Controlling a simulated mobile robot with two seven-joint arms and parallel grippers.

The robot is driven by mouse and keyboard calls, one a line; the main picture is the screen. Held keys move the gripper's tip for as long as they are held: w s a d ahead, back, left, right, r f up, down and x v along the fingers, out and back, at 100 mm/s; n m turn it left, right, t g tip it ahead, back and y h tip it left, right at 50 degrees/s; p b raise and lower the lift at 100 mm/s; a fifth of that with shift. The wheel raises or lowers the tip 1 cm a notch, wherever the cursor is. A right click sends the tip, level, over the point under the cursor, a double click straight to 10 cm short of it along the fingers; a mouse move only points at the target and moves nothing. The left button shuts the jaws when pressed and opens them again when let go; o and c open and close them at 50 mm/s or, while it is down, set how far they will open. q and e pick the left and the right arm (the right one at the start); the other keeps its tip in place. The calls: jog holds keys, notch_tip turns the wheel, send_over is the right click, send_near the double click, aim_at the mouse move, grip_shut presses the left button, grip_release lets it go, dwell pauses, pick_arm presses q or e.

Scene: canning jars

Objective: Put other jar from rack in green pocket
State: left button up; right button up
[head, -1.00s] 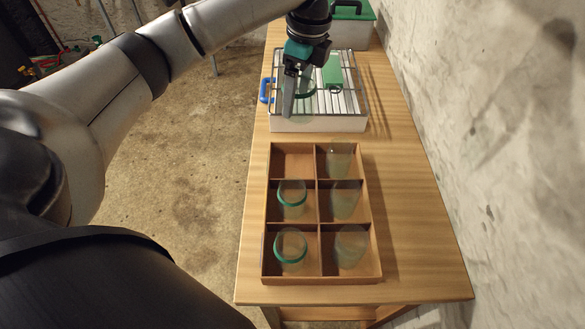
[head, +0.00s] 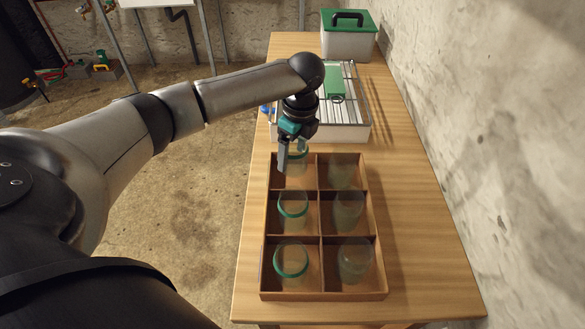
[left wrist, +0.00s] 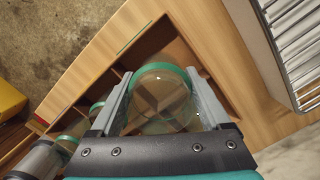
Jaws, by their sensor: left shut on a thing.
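My left gripper (head: 293,160) is shut on a clear glass jar (head: 297,167) with a green rim. The jar also shows in the left wrist view (left wrist: 163,100), upright between the two fingers. In the head view it is at the far left compartment of the wooden crate (head: 265,235); how far above the floor it hangs I cannot tell. Two more green-rimmed jars stand in the left column, the middle one (head: 293,207) and the near one (head: 291,262). The wire rack (head: 347,105) stands behind the crate, and I see no jar on it. My right gripper is not in view.
Clear jars without green rims fill the right column, such as the near one (head: 355,262). A green-lidded box (head: 348,38) stands at the far end of the wooden table (head: 430,240). A rough wall runs along the right. The table's right strip is free.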

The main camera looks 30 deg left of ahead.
aim_at(297, 140)
pick_arm(q)
jog(key=shift+f+b, duration=0.6)
jog(key=shift+f, duration=1.8)
jog(key=o, duration=1.4)
jog(key=shift+f, duration=0.1)
jog(key=r+p, duration=0.1)
jog(key=r, duration=0.3)
jog(key=d+r+p, duration=0.1)
jog(key=r, duration=0.3)
jog(key=r+p, duration=0.1)
jog(key=r, duration=0.3)
jog(key=shift+d+r, duration=0.15)
jog(key=shift+d, duration=0.1)
